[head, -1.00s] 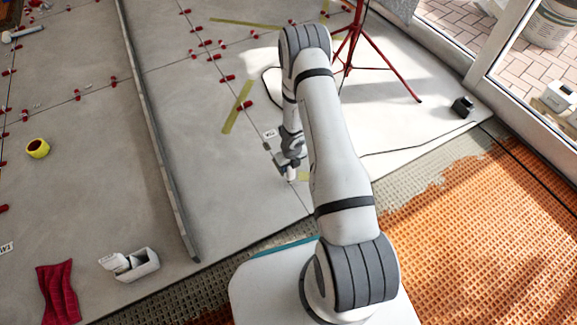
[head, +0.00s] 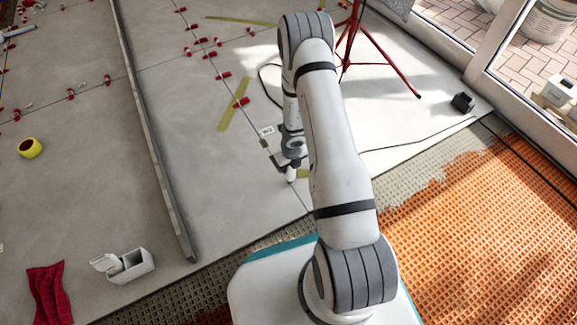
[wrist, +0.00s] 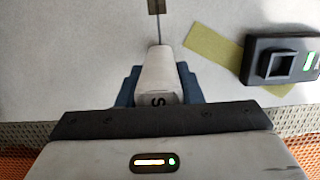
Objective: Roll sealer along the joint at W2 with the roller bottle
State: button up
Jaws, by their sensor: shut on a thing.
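My gripper (wrist: 159,87) is shut on the white roller bottle (wrist: 156,68), with a finger on each side of it. The bottle has a dark "S" on it and its narrow end points along a thin grey joint (wrist: 159,27). In the head view my gripper (head: 291,163) is low over the slab, with the bottle (head: 291,175) at or just above the joint. I cannot tell whether its tip touches. The W2 label (head: 267,131) lies just beyond the gripper, beside the joint. A small brown patch (wrist: 156,6) sits on the joint ahead of the bottle.
Olive tape (wrist: 218,46) and a black device with a green light (wrist: 283,62) lie right of the bottle. A long grey straightedge (head: 155,150) lies to the left. A red tripod (head: 352,45) stands behind. Orange matting (head: 480,240) borders the slab at right.

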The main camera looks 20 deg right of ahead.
notch_tip(320, 180, up, 8)
jog(key=p, duration=0.8)
jog(key=shift+r, duration=0.1)
dwell(0.4)
